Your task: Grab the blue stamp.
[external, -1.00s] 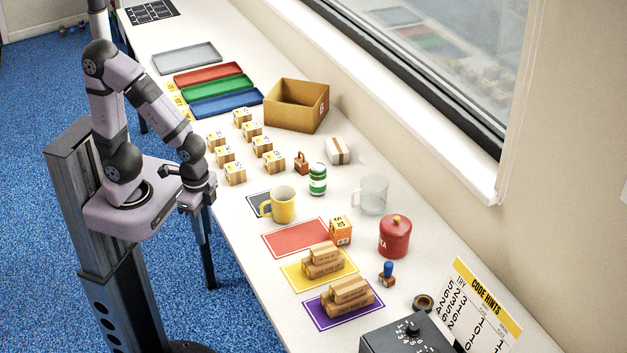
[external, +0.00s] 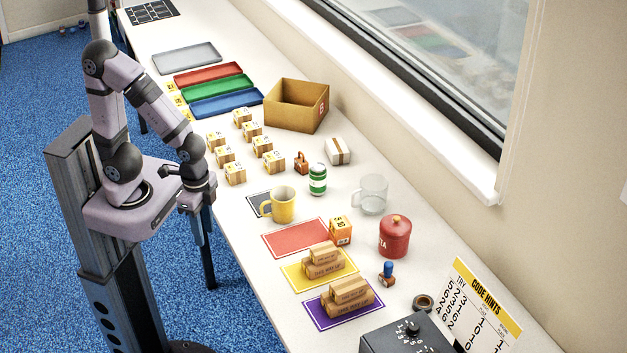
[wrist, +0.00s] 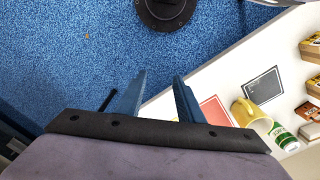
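The blue stamp (external: 387,272) stands upright on the table toward the front right, with a blue handle on a brown base. It is below the red lidded jar in the external view and does not show in the wrist view. My gripper (external: 198,232) hangs at the table's left edge, pointing down, well to the left of the stamp. In the wrist view my gripper (wrist: 158,92) has its two blue fingers apart, with only blue floor and the table edge between and beyond them.
The red jar (external: 395,238) stands close behind the stamp. A tape roll (external: 423,303), a black dial box (external: 405,337) and the code hints board (external: 480,310) are near its right. Stacked cartons on a purple mat (external: 318,318) lie to its left.

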